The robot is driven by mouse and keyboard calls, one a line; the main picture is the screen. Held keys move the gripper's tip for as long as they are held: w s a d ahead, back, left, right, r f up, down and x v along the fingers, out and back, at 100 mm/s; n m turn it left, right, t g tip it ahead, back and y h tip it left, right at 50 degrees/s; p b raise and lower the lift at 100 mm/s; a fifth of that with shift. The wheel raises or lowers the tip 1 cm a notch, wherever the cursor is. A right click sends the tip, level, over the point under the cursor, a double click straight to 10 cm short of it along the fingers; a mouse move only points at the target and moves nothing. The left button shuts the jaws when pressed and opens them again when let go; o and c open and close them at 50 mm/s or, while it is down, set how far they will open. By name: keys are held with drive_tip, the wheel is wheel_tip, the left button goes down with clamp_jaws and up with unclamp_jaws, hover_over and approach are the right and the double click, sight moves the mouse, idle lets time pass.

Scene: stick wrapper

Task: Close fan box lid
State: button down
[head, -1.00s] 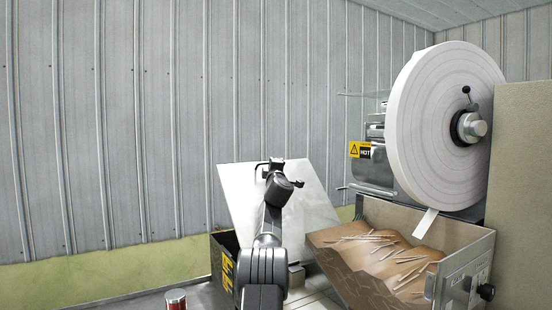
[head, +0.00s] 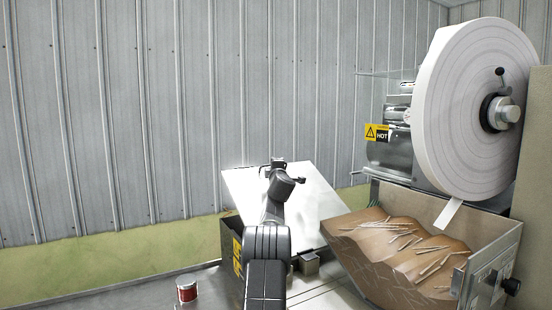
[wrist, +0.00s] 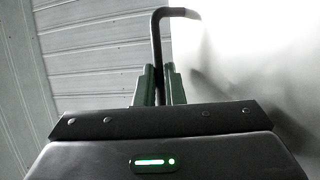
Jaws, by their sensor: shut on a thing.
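The fan box lid (head: 315,195) is a shiny metal panel standing tilted open above the dark fan box (head: 232,243), which has yellow labels. In the head view my gripper (head: 276,166) is at the lid's upper edge, and my arm covers the lid's lower left part. In the wrist view the green fingers of my gripper (wrist: 158,88) are shut on a black bent handle (wrist: 158,35). The bright lid surface (wrist: 250,60) fills the right side there. The box interior is mostly hidden.
A bin of brown material and sticks (head: 405,250) stands right of the box, below a large white paper roll (head: 465,110) and a HOT label (head: 378,133). A red can (head: 187,291) stands at front left. A ribbed wall (head: 130,120) is behind.

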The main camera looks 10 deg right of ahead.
drive_tip(key=shift+w+a+f+g+p, duration=0.2)
drive_tip(key=shift+w+a+f+p, duration=0.1)
drive_tip(key=shift+w+f, duration=0.15)
drive_tip(key=shift+w+a+f+g+p, duration=0.2)
drive_tip(key=shift+w+a+f+p, duration=0.1)
drive_tip(key=shift+f, duration=0.25)
drive_tip(key=c, duration=1.6)
unclamp_jaws()
drive_tip(key=shift+w+a+f, duration=0.1)
drive_tip(key=shift+w+f, duration=0.05)
drive_tip(key=shift+c, duration=0.2)
drive_tip(key=shift+o, duration=0.6)
drive_tip(key=shift+w+a+f, duration=0.1)
drive_tip(key=shift+w+f, duration=0.05)
drive_tip(key=shift+s+d+b, duration=0.2)
drive_tip(key=shift+b, duration=0.1)
